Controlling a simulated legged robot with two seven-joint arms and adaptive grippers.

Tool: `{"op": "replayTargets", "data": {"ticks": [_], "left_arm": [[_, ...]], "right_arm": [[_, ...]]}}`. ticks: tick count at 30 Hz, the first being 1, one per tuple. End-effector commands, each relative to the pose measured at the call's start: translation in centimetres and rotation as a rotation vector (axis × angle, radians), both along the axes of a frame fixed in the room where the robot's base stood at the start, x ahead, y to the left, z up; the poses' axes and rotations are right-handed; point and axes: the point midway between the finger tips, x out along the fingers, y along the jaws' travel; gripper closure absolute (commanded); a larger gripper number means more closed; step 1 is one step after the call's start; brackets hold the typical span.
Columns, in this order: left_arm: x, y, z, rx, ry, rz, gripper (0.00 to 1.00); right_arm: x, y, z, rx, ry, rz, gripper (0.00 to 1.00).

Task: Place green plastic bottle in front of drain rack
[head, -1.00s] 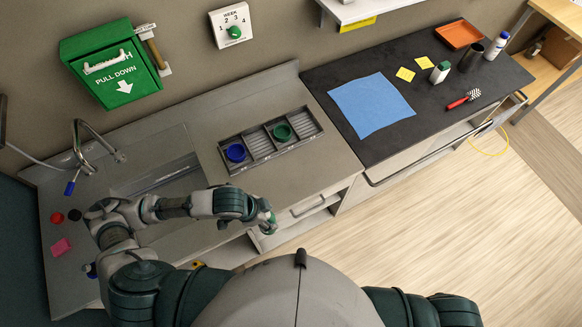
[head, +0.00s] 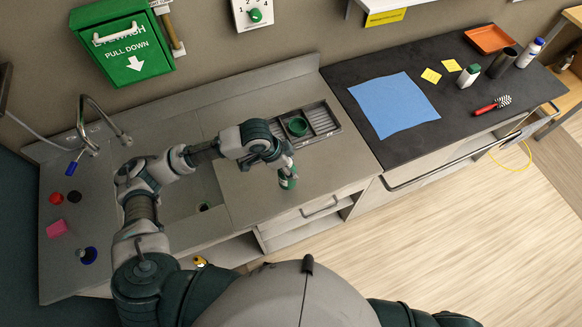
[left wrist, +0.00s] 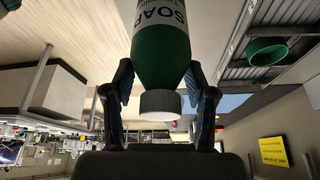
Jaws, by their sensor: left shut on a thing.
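My left gripper (head: 283,164) is shut on the green plastic bottle (head: 289,181), over the counter on the near side of the drain rack (head: 323,118). In the left wrist view the bottle (left wrist: 158,50) has a white label reading SOAP and a white cap, between the two fingers. I cannot tell if its base touches the counter. A green cup (head: 297,126) stands in the rack; my arm hides the rack's left part. The rack also shows in the left wrist view (left wrist: 237,73). My right gripper is out of view.
The sink (head: 185,208) lies left of the rack, partly behind my arm. A blue cloth (head: 393,105) lies on the black counter. Grey counter (head: 330,168) near the rack is clear.

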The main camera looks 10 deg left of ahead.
Motion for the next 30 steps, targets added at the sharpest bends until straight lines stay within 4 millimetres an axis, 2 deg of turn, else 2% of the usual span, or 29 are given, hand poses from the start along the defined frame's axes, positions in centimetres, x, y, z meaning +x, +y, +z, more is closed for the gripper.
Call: {"op": "replayTargets", "data": {"ticks": [5,13,22,23,24,25,30], "left_arm": [[1.2,-0.3,-0.3,0.001,0.0,-0.001,0.75],[1.1,-0.4,-3.6,0.004,0.001,-0.001,0.75],[1.1,-0.2,-3.9,0.002,0.0,-0.001,0.75],[1.1,-0.2,-3.9,0.001,0.0,-0.002,0.37],[1.1,-0.2,-3.9,0.002,-0.001,-0.001,0.27],[1.1,-0.2,-3.9,0.002,-0.001,-0.001,0.2],[1.1,-0.2,-3.9,0.002,-0.001,-0.001,0.2]], "right_arm": [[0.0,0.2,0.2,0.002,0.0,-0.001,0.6],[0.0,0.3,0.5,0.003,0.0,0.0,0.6],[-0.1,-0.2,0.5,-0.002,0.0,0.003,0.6],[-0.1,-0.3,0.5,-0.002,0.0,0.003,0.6],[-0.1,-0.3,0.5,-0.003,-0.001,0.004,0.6],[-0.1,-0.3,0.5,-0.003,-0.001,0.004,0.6],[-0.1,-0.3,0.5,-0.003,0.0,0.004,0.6]]}}
